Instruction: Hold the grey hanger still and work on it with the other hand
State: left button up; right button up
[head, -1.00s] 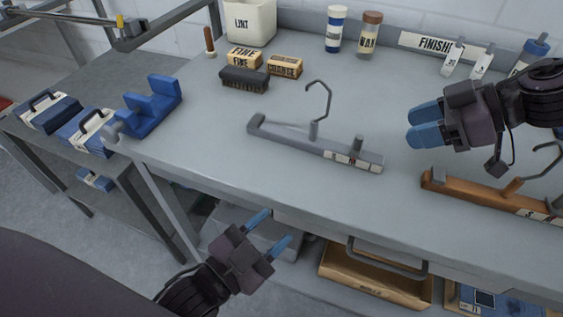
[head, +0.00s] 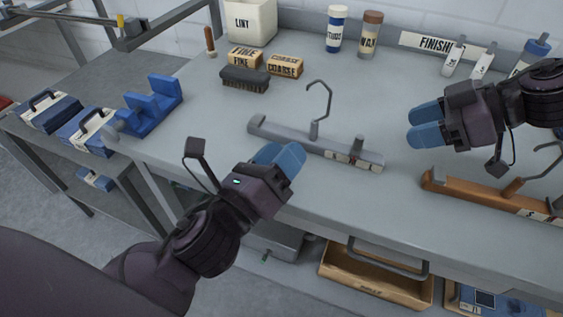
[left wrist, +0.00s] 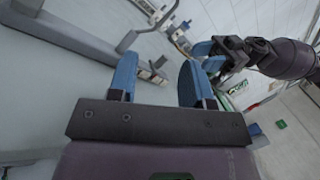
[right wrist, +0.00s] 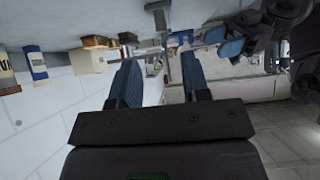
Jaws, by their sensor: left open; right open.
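The grey hanger (head: 330,150) lies on the grey bench with its hook (head: 319,100) standing up and a small printed label near its right end. It also shows in the left wrist view (left wrist: 75,38). My left gripper (head: 280,158) is open and empty, just in front of the hanger's left half; whether it touches the hanger cannot be told. In the left wrist view its two blue fingers (left wrist: 155,80) are apart with nothing between. My right gripper (head: 422,126) is open and empty above the bench, right of the hanger; its fingers show apart in the right wrist view (right wrist: 160,80).
A wooden hanger (head: 480,192) lies at the right front. A brush (head: 245,79), two sanding blocks (head: 285,66), a lint bin (head: 250,22) and bottles (head: 369,36) stand at the back. A blue stand (head: 152,105) is at the left.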

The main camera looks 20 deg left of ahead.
aim_at(312, 131)
pick_arm(q)
jog(key=m, duration=0.1)
jog(key=f+m, duration=0.1)
jog(key=shift+w+a+m+g+y, duration=0.1)
jog(key=shift+w+m+g+y, duration=0.2)
jog(key=shift+w+g, duration=0.1)
jog(key=f+m, duration=0.1)
jog(key=f+m+g, duration=0.1)
jog(key=m, duration=0.1)
jog(key=shift+w+a+f+y, duration=0.1)
jog(key=shift+w+y, duration=0.1)
jog(key=shift+y, duration=0.2)
jog(key=shift+w+f+m, duration=0.15)
jog(key=shift+m, duration=0.25)
jog(key=x, duration=1)
jog(key=shift+w+f, duration=0.1)
jog(key=shift+w, duration=0.15)
grip_shut()
